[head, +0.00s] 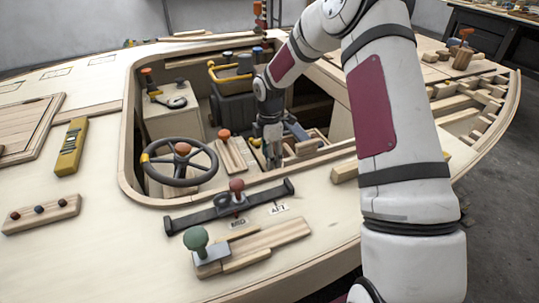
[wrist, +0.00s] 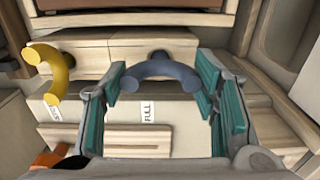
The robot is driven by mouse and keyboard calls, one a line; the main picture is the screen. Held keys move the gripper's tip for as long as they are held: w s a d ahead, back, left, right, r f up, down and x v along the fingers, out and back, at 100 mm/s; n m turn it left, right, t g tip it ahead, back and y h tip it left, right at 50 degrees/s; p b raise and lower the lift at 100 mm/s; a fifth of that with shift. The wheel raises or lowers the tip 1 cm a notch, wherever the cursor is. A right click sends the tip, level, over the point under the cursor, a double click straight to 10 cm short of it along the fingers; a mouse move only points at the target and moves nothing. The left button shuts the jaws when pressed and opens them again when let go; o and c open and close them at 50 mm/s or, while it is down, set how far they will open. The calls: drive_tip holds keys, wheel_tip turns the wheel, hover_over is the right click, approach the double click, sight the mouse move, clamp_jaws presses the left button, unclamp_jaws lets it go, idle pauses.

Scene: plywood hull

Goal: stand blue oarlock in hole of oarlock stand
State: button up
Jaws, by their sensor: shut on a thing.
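The blue oarlock (wrist: 160,70), a grey-blue arch, sits between the fingertips of my gripper (wrist: 160,76) in the wrist view. My gripper is shut on it, with a teal-padded finger on each side. Behind the oarlock is a pale wooden block (wrist: 185,46), which appears to be the oarlock stand. A dark spot shows at the arch's top, against the block; I cannot tell whether the stem is in a hole. In the head view my gripper (head: 271,152) is low inside the cockpit opening, and the oarlock cannot be made out there.
A yellow curved piece (wrist: 53,70) is at the left in the wrist view. The steering wheel (head: 180,181) and an orange-knobbed lever (head: 225,135) stand left of my gripper.

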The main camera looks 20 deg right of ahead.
drive_tip(key=o, duration=1.2)
drive_tip(key=shift+o, duration=0.2)
wheel_tip(320, 180, up, 12)
